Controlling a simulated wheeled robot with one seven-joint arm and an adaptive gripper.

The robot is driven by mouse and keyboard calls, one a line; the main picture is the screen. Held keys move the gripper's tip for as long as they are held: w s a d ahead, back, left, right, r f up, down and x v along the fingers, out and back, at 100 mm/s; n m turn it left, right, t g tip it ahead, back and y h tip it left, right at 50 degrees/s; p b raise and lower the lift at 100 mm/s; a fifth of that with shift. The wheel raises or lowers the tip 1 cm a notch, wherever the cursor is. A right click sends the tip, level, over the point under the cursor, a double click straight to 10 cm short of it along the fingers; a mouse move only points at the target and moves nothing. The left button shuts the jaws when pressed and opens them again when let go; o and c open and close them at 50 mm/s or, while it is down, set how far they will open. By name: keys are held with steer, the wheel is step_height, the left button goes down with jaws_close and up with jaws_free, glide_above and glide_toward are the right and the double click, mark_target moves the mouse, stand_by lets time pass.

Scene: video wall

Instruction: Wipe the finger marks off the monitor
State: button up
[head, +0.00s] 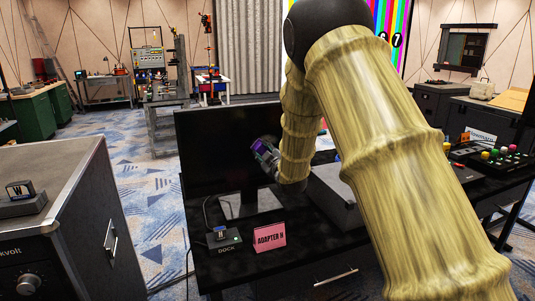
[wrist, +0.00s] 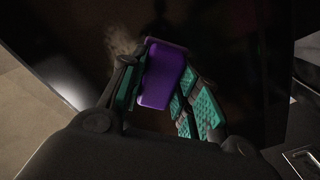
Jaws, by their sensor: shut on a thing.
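The monitor (head: 215,150) stands on the black desk, its dark screen partly behind my arm in the head view. In the wrist view the dark screen (wrist: 240,50) fills the background. A pale brownish smudge (wrist: 124,40) shows on it, just up and left of the purple block. My gripper (head: 264,157) is in front of the screen's right-hand part. It is shut on a purple block (wrist: 163,75), held between the teal-padded fingers in the wrist view. The block is close to the screen; I cannot tell whether it touches.
A dock (head: 223,239) with a cable and a pink "ADAPTER H" card (head: 270,237) stand in front of the monitor's base (head: 250,204). A grey cabinet (head: 60,170) is at the left. A panel of coloured buttons (head: 500,157) lies at the right.

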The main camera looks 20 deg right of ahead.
mark_target(253, 146)
steer(key=shift+a, duration=1.6)
steer(key=shift+a+r, duration=0.1)
steer(key=shift+r, duration=0.8)
steer(key=shift+w+d+f, duration=0.1)
steer(key=shift+d+f, duration=0.05)
steer(key=shift+d, duration=1.7)
steer(key=shift+o, duration=0.2)
steer(key=shift+w+d+r, duration=0.1)
steer(key=shift+d+r, duration=0.1)
steer(key=shift+d, duration=3.35)
steer(key=shift+c, duration=0.2)
steer(key=shift+f, duration=0.1)
steer(key=shift+s, duration=2.95)
